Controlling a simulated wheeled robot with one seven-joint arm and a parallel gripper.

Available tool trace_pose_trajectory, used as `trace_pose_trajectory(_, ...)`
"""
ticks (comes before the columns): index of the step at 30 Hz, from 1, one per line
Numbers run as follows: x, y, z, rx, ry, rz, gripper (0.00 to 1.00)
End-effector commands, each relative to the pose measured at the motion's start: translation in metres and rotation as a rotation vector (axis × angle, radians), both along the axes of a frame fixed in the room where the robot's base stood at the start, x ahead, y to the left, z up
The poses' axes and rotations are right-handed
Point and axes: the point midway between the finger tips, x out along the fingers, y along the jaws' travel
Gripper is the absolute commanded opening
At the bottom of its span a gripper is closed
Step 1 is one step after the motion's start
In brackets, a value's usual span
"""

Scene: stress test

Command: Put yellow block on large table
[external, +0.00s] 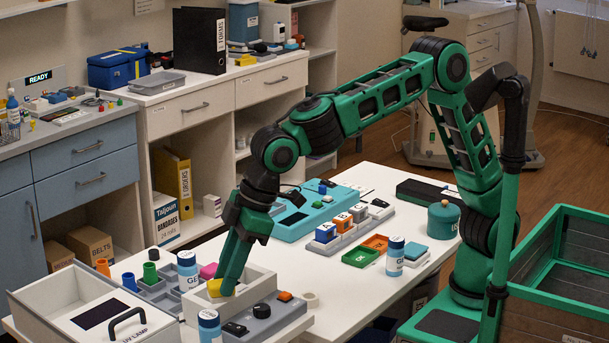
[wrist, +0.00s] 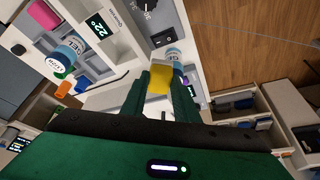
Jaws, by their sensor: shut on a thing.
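My gripper (external: 224,288) points down at the near left of the white table (external: 345,285), over a white open box (external: 262,280). It is shut on the yellow block (external: 214,288), whose edge shows beside the fingertips. In the wrist view the yellow block (wrist: 160,78) sits between the two green fingers of my gripper (wrist: 163,88). Whether the block touches the box is hidden by the fingers.
Bare tabletop shows at front centre.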

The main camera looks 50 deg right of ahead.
Motion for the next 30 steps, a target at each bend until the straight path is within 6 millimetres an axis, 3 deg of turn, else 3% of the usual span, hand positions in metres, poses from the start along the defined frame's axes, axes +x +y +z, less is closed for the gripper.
trace_pose_trajectory(8, -0.052, -0.036, -0.012, -0.003, -0.002, -0.412, 0.06)
trace_pose_trajectory(13, -0.071, -0.077, -0.027, -0.004, -0.003, -0.747, 0.06)
trace_pose_trajectory(18, -0.076, -0.128, -0.046, -0.006, -0.002, -1.085, 0.06)
trace_pose_trajectory(30, -0.065, -0.254, -0.077, -0.005, -0.002, -1.782, 0.06)
